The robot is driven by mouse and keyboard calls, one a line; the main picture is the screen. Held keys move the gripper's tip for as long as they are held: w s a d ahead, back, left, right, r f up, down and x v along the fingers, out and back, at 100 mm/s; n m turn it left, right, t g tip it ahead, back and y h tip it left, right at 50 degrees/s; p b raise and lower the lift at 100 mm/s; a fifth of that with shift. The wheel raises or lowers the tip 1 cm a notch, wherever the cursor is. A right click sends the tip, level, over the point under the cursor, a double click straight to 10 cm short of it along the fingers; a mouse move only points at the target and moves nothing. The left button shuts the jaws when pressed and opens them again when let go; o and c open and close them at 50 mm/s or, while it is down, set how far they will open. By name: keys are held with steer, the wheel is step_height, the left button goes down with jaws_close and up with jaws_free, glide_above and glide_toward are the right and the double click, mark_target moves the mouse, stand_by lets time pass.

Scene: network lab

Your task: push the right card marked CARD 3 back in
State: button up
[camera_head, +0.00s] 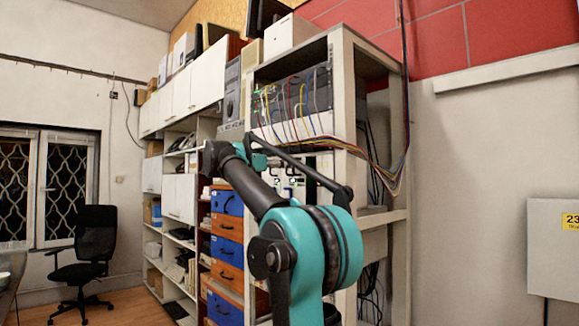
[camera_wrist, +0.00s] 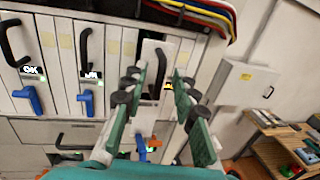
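In the wrist view, my gripper (camera_wrist: 159,74) is open, with its two green fingers apart and nothing seen between them but the card front behind. That right-hand card (camera_wrist: 150,52) has a pale front, a black handle (camera_wrist: 162,66) and a small amber display (camera_wrist: 168,86). Its CARD 3 marking cannot be read. A blue lever with an orange part (camera_wrist: 152,144) shows low between the fingers. I cannot tell whether the fingers touch the card. In the head view, my arm partly hides the card fronts (camera_head: 293,180).
Two cards to the left have black handles (camera_wrist: 12,48), lit displays (camera_wrist: 91,76) and blue levers (camera_wrist: 86,101). Coloured cables (camera_wrist: 200,12) run above. A grey wall box (camera_wrist: 240,85) and a wooden shelf (camera_wrist: 272,125) stand right. Blue and orange drawers (camera_head: 227,227) stand left of the rack.

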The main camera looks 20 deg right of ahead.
mark_target(299, 174)
jaws_close()
stand_by(0.4)
steer(key=shift+d, duration=0.1)
steer(key=d, duration=0.1)
steer(key=w+d, duration=0.1)
steer(key=d, duration=0.2)
steer(key=shift+w+d, duration=0.1)
steer(key=shift+w, duration=0.2)
jaws_free()
steer(key=s+a, duration=0.2)
steer(key=a, duration=1)
